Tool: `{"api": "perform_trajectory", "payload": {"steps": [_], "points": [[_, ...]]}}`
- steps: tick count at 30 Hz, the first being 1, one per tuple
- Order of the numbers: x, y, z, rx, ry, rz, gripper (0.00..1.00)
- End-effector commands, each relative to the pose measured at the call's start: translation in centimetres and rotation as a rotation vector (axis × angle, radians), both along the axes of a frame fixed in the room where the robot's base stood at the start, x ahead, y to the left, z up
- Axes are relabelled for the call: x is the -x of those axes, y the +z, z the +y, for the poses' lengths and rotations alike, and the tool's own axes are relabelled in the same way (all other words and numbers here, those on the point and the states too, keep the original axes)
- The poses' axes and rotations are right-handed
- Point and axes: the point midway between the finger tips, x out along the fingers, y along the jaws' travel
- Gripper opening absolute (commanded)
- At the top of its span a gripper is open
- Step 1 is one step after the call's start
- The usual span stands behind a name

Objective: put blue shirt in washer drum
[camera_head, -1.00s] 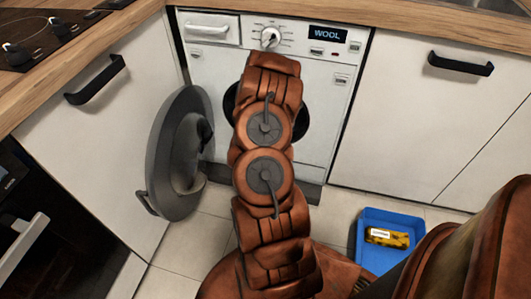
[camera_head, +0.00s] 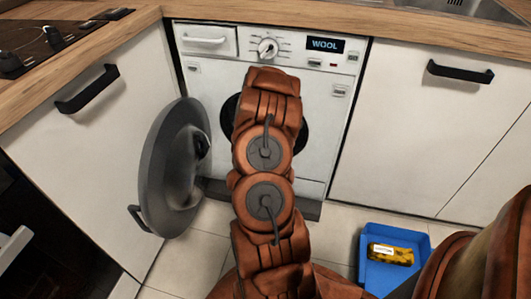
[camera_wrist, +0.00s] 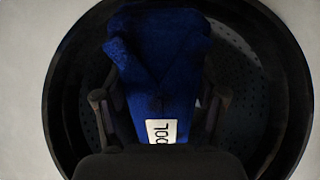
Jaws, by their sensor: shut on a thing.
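The blue shirt (camera_wrist: 160,65) is gripped between the fingers of my gripper (camera_wrist: 160,102) in the wrist view. A white tag with partly visible letters, "OOL", shows on it. Behind the shirt is the round dark drum opening (camera_wrist: 274,85) with its perforated wall; how deep the shirt is in it I cannot tell. In the head view, the white washer (camera_head: 325,105) stands with its grey round door (camera_head: 165,175) swung open to the left. My arm covers the middle of the opening and hides my gripper and the shirt there.
The washer display (camera_head: 325,45) reads WOOL. A blue bin (camera_head: 372,275) with a yellow patterned item (camera_head: 390,254) in it sits on the tiled floor at right. White cabinets flank the washer under a wooden worktop (camera_head: 350,22). The open door stands close left of my arm.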

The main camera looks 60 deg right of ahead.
Motion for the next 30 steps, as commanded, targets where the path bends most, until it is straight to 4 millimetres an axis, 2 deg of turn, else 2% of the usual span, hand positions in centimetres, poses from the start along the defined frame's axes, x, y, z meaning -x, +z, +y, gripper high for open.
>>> {"api": "perform_trajectory", "payload": {"steps": [30], "points": [[-4.7,-0.5,-8.6,0.002,0.000,-0.001,0.29]]}}
